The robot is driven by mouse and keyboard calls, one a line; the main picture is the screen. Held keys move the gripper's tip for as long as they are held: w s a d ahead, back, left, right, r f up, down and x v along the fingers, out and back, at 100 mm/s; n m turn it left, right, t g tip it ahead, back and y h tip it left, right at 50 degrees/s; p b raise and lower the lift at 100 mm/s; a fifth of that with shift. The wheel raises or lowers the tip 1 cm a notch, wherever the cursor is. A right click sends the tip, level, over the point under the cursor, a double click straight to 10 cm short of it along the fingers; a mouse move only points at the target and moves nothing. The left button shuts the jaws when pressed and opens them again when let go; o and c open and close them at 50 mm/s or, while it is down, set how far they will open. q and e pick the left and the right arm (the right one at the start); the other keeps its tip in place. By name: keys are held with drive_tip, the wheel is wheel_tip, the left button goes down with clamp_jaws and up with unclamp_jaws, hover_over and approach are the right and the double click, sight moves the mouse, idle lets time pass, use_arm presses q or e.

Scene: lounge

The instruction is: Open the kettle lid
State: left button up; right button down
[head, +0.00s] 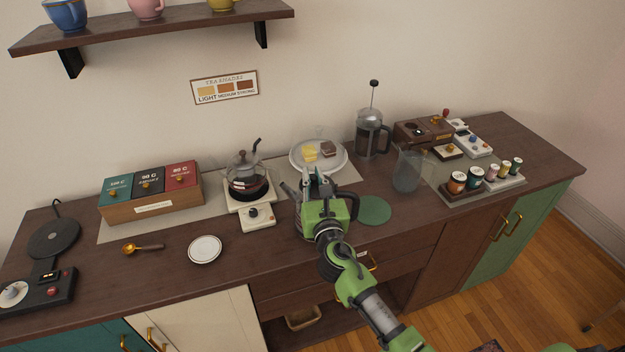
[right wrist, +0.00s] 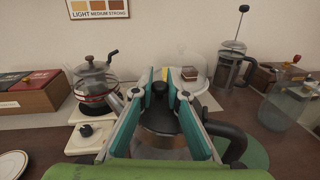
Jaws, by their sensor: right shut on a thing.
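The metal kettle (head: 301,222) stands on the counter, mostly hidden behind my right gripper (head: 318,183) in the head view. Its spout points left and its dark handle (head: 353,204) is on the right. In the right wrist view the kettle lid (right wrist: 162,122) with a dark knob (right wrist: 160,90) lies between the teal-padded fingers of my right gripper (right wrist: 161,92). The gripper is shut on the lid knob from above. The lid looks seated on the kettle, though the fingers hide part of its rim. My left gripper is not in view.
A glass pot (head: 247,186) on a cream warmer stands left of the kettle. A domed plate (head: 337,168) with food is behind. A glass pitcher (head: 407,172) and French press (head: 369,138) are to the right. A green round mat (head: 373,211) lies beside the kettle.

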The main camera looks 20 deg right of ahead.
drive_tip(key=d+r+m+h+b, duration=0.1)
drive_tip(key=m+b, duration=0.2)
drive_tip(key=b, duration=0.1)
drive_tip(key=s+d+r+m+t+h+b, duration=0.1)
drive_tip(key=m+b, duration=0.3)
drive_tip(key=s+d+r+m+t+b, duration=0.1)
drive_tip(key=d+m+b, duration=0.1)
drive_tip(key=m+b, duration=0.2)
drive_tip(key=shift+h, duration=0.4)
drive_tip(key=shift+s+d+r+m+h+b, duration=0.15)
drive_tip(key=shift+d+m+h+b, duration=0.25)
drive_tip(key=shift+m+b, duration=0.5)
drive_tip(key=shift+s+d+r+m+h+b, duration=0.15)
drive_tip(key=shift+d+m+h+b, duration=0.25)
drive_tip(key=shift+m+b, duration=0.5)
drive_tip(key=shift+m, duration=0.3)
drive_tip(key=c, duration=2)
unclamp_jaws()
drive_tip(key=v, duration=1.2)
drive_tip(key=shift+d, duration=0.1)
